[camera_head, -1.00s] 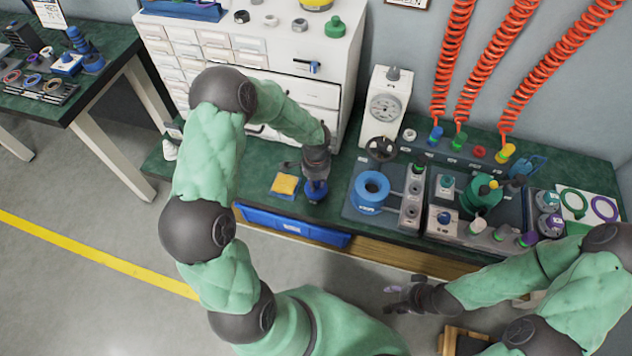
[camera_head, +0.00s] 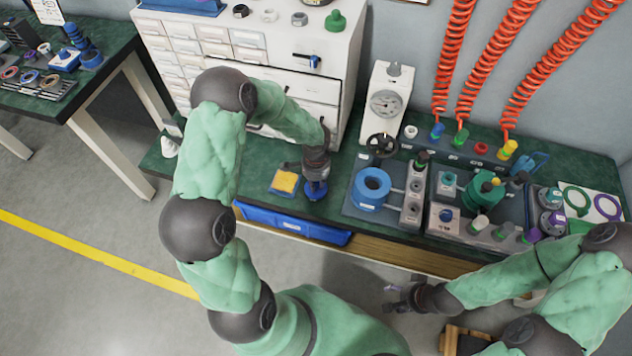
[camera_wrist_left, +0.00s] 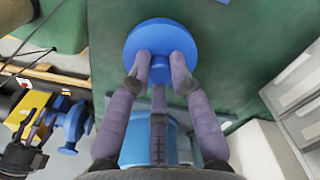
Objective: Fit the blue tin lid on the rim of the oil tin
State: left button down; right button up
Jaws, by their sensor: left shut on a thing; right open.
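The blue tin lid (camera_head: 316,190) is a round blue disc with a knob, just below my left gripper (camera_head: 316,172) in the head view. I cannot make out the oil tin for certain. A light blue cylinder (camera_wrist_left: 136,143) shows partly hidden behind the fingers in the wrist view. My right gripper (camera_head: 398,297) is open and empty, in front of the bench.
A yellow sponge (camera_head: 286,181) on a blue base lies just left of the lid. A blue ring-topped fixture (camera_head: 369,196) and other test fixtures stand to the right. A white drawer cabinet (camera_head: 285,85) rises behind. A blue drawer (camera_head: 300,228) sits under the front edge.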

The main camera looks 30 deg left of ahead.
pick_arm(q)
jog(key=shift+f+b, duration=0.3)
jog(key=shift+f, duration=0.15)
jog(key=c, duration=1)
grip_release()
jog(key=shift+c, duration=0.2)
jog(key=shift+r, duration=0.15)
notch_tip(320, 180, up, 7)
jog(key=p, duration=0.5)
jog(key=shift+p, duration=0.3)
